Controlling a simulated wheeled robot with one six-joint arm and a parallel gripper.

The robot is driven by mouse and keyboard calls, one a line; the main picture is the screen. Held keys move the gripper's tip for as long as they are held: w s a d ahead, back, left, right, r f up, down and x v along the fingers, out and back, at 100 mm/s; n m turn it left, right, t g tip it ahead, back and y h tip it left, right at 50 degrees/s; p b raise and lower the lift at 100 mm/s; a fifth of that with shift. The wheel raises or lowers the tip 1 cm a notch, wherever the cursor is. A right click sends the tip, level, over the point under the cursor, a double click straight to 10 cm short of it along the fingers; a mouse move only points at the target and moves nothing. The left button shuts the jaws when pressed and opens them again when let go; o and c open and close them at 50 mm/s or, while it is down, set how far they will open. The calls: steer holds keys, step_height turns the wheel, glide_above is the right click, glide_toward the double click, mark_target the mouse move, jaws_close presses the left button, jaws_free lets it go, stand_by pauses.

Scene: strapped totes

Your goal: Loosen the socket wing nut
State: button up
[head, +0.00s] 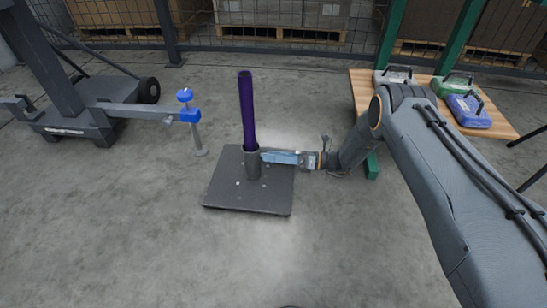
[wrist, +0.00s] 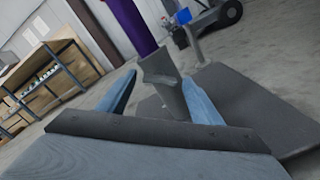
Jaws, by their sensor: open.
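A grey socket (head: 252,164) stands upright on a dark square base plate (head: 222,192). A purple pole (head: 247,112) stands upright in it. Nothing is visibly held, and I cannot tell whether a finger touches the socket.
A grey wheeled stand (head: 95,112) with a blue clamp at its arm's end is at left. A wooden table (head: 366,90) with several cases is at right, behind my arm. Mesh fence and pallets of boxes line the back. Floor in front of the base plate is clear.

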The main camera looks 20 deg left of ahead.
steer(key=shift+c, duration=0.4)
steer(key=c, duration=1)
